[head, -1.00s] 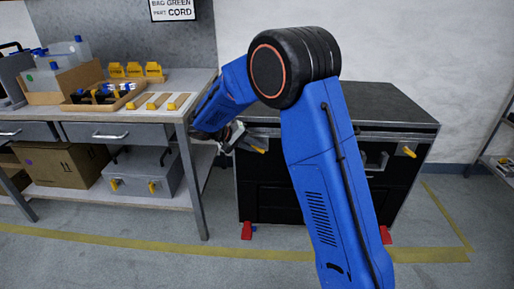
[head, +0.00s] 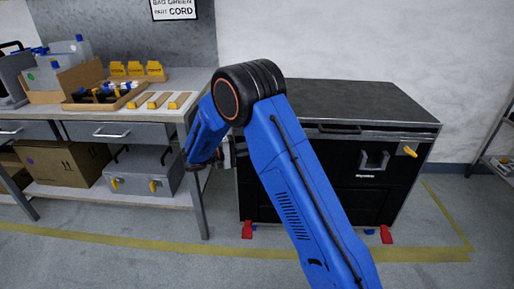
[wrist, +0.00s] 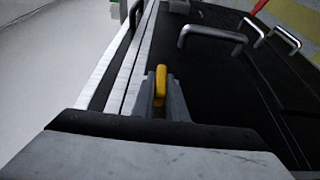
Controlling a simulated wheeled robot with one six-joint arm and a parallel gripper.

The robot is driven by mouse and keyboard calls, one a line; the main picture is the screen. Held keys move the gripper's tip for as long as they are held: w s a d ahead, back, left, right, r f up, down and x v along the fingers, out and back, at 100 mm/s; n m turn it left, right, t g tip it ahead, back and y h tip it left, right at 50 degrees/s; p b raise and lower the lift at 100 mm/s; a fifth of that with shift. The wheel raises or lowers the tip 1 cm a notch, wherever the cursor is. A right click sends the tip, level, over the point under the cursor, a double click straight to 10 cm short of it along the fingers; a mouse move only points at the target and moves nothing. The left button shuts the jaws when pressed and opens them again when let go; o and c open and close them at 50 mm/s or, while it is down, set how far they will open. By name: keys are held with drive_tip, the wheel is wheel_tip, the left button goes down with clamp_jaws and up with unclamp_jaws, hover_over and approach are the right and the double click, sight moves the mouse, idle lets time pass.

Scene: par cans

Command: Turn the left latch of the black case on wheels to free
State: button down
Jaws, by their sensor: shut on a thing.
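The black case on wheels (head: 330,205) stands on the floor at the right of the bench in the head view. Its left latch is hidden behind my arm there. In the wrist view the yellow handle of the left latch (wrist: 160,82) sits between the fingertips of my gripper (wrist: 160,100), near the case's pale metal edge. My gripper is shut on it. The handle's lower part is hidden by the fingers. The right latch (head: 410,151) is a yellow handle on a metal plate at the case's upper right.
Metal handles (wrist: 212,36) stick out of the case front beyond the gripper. A bench (head: 196,90) with boxes and yellow items stands close at the left. Red wheel parts (head: 386,234) show at floor level. The floor in front is open.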

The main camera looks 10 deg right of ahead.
idle(0.5)
drive_tip(key=c, duration=1.8)
unclamp_jaws()
drive_tip(key=shift+o, duration=0.2)
drive_tip(key=s+a, duration=0.1)
drive_tip(key=a, duration=1.6)
drive_tip(key=shift+s+a+f, duration=0.15)
drive_tip(key=shift+s+a, duration=0.05)
